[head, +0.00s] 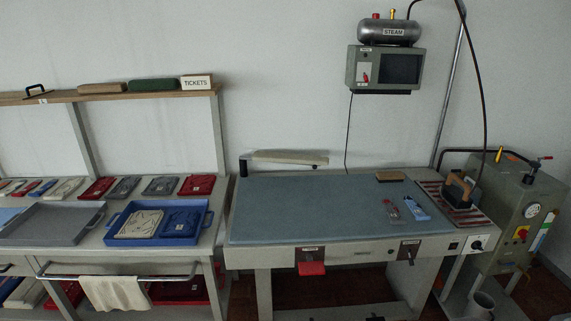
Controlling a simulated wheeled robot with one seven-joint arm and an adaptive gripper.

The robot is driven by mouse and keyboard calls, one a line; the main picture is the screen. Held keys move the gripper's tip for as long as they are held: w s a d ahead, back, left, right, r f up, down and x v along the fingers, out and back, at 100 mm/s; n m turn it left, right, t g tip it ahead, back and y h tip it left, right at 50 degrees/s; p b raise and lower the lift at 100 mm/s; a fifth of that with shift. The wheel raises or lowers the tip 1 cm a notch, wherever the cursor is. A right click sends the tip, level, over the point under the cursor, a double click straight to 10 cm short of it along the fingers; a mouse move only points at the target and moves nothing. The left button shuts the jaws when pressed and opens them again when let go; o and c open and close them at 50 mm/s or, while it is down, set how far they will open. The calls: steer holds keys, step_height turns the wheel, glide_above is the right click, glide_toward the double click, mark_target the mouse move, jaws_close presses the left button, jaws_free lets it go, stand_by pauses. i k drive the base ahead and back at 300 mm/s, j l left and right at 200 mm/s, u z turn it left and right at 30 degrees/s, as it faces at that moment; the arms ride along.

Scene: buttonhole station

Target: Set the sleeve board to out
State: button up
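The sleeve board (290,157) is a narrow, pale padded board at the back left of the pressing table (290,210). It lies lengthwise along the table's back edge, close to the wall, and does not reach over the blue-grey top. A short black post (243,168) stands at its left end; I cannot tell from here how the two are joined. My gripper is not in view.
Left is a bench with a blue tray (113,240). Right stands a boiler (520,210). The table's middle is clear.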

mark_target(315, 162)
steer(key=i+j+z, duration=0.1)
steer(key=i, duration=0.3)
steer(key=i+j+z, duration=0.1)
steer(key=i, duration=0.35)
steer(key=i+j+z, duration=0.1)
steer(key=i, duration=0.3)
steer(key=i+j+z, duration=0.1)
steer(key=i, duration=0.3)
steer(key=j, duration=0.1)
